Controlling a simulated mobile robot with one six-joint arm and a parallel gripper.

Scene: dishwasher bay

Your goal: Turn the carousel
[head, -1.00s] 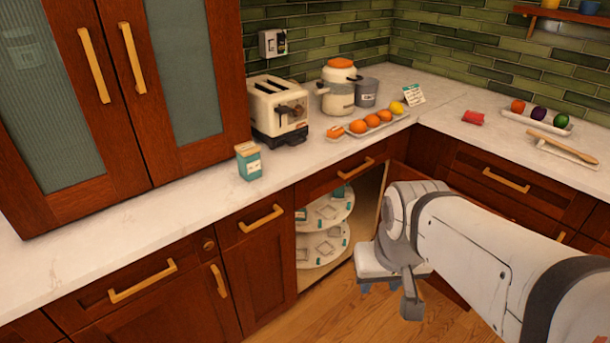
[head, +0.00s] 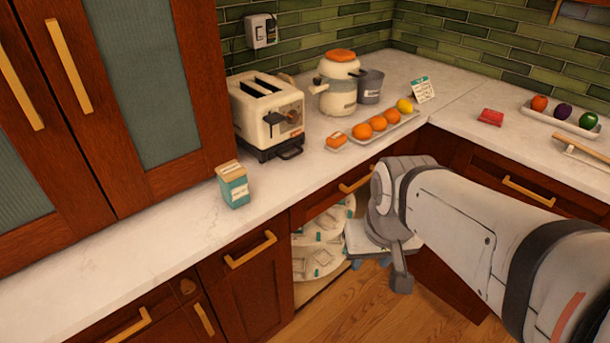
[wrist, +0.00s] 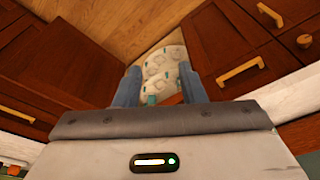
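The carousel (head: 318,262) is a two-tier round white unit inside the open corner cabinet under the counter. Its shelves carry teal and white markings or small items, too small to tell. My gripper (head: 372,262) is just in front of the right side of the cabinet opening, and my arm hides part of the carousel there. In the wrist view the carousel (wrist: 163,62) shows between and beyond the two blue fingers of my gripper (wrist: 158,70). The fingers are apart with nothing seen between them. I cannot see any contact with the carousel.
A toaster (head: 266,115), a teal carton (head: 233,185) and a tray of oranges (head: 385,130) stand on the counter (head: 180,235) above. Cabinet fronts with brass handles (head: 250,249) flank the opening. Bare wood floor (head: 350,310) lies in front.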

